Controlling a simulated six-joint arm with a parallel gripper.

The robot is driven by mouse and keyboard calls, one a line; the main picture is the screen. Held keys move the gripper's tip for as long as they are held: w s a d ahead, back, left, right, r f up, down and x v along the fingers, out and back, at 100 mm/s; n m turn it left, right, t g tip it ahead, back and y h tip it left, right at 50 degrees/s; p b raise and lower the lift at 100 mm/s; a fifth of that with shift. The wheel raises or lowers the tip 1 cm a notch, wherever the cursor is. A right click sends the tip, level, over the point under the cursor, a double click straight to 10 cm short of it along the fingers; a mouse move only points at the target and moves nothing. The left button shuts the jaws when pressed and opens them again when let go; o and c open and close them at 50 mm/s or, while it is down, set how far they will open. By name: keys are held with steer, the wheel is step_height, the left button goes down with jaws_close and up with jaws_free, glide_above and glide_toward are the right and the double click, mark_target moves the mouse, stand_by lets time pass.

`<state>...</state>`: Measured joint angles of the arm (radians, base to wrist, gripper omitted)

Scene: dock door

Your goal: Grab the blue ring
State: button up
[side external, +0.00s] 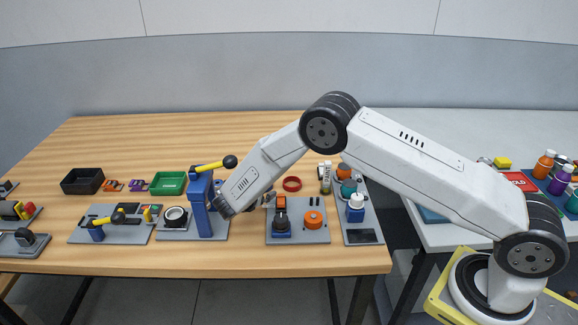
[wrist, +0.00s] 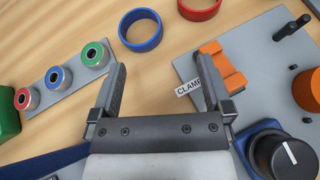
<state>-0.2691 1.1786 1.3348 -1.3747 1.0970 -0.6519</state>
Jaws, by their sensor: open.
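The blue ring (wrist: 141,47) lies flat on the wooden table in the wrist view, at the top and left of centre. It is just beyond my fingertips, nearer the left finger, with nothing inside it but bare wood. I cannot make it out in the side view, where my arm covers that area. My gripper (wrist: 164,57) is open and empty, its two fingers spread wide. In the side view my gripper (side external: 267,199) is low over the table, partly hidden by my wrist.
A red ring (wrist: 199,12) lies right of the blue one. A grey plate with an orange clamp block (wrist: 222,66) and black knob (wrist: 284,156) is at right. A strip with red, blue and green round parts (wrist: 60,80) is at left. Bare wood surrounds the blue ring.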

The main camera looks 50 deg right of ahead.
steer(key=shift+w+a+f+n+t+h, duration=0.15)
steer(key=shift+w+f+n+t+h, duration=0.15)
steer(key=shift+w, duration=0.2)
steer(key=shift+w+a+f+n+t+h, duration=0.15)
steer(key=shift+w+n+t, duration=0.15)
steer(key=shift+w+n, duration=0.15)
steer(key=shift+w, duration=0.1)
steer(key=shift+x, duration=1.25)
steer(key=shift+d, duration=0.1)
steer(key=shift+x, duration=2.55)
steer(key=shift+w, duration=0.1)
steer(key=c, duration=1)
